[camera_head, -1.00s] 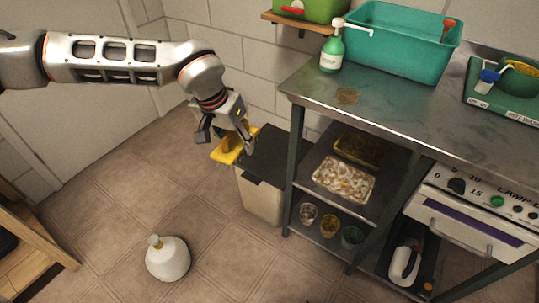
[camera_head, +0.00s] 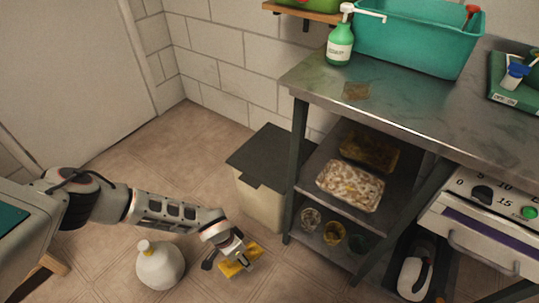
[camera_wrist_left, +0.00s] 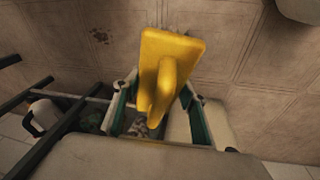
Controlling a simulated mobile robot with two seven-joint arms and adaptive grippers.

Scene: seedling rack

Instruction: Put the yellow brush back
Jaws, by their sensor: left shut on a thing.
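The yellow brush (camera_head: 242,266) is in my left gripper (camera_head: 231,260), low over the tiled floor, to the right of the white jug. In the left wrist view, the brush (camera_wrist_left: 183,47) shows its flat yellow back and raised handle, with the gripper's two fingers (camera_wrist_left: 158,98) on either side of the handle. The gripper is shut on it. Its bristle side is mostly hidden, and I cannot tell whether it touches the floor. My right gripper is not in view.
A white jug (camera_head: 160,266) stands on the floor close to my left arm. A bin with a dark lid (camera_head: 268,154) stands beside the steel table (camera_head: 420,110). Its lower shelves hold trays and small cups.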

